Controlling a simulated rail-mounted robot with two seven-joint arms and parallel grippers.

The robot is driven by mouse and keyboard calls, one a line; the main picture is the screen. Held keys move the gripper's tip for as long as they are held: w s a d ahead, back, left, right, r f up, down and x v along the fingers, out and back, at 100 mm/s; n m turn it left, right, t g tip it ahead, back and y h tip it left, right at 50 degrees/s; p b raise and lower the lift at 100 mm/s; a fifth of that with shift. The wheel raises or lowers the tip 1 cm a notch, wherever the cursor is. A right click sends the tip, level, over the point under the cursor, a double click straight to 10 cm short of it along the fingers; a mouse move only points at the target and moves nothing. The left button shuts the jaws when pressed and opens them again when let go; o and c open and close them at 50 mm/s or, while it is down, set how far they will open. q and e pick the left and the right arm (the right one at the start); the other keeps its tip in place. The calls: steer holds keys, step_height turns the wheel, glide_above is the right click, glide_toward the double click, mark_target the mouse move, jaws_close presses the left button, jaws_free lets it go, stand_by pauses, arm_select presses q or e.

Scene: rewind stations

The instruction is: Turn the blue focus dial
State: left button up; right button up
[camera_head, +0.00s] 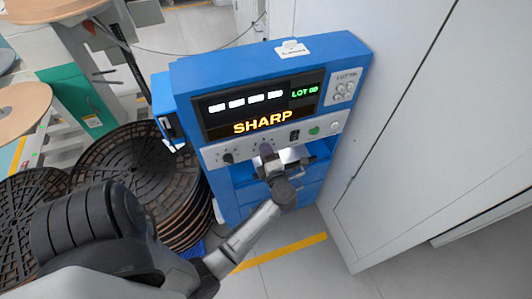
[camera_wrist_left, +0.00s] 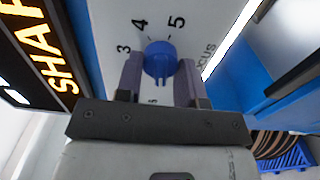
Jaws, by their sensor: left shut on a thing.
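The blue focus dial (camera_wrist_left: 160,60) sits on a pale panel with the numbers 3, 4 and 5 around it and the word FOCUS beside it. My left gripper (camera_wrist_left: 159,78) has one finger on each side of the dial and is shut on it. In the head view my left gripper (camera_head: 267,154) is at the front panel of the blue machine (camera_head: 240,69) and hides the dial. The machine's display (camera_head: 262,127) reads SHARP in orange letters. My right gripper is not in view.
A black knob (camera_head: 228,158) is left of my gripper, and a green button (camera_head: 314,131) is to its right. A grey cabinet wall (camera_head: 400,130) stands close on the right. Stacked dark reels (camera_head: 150,165) stand on the left.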

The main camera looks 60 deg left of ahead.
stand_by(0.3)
arm_select(q)
steer(key=o, duration=0.7)
steer(key=shift+o, duration=1.1)
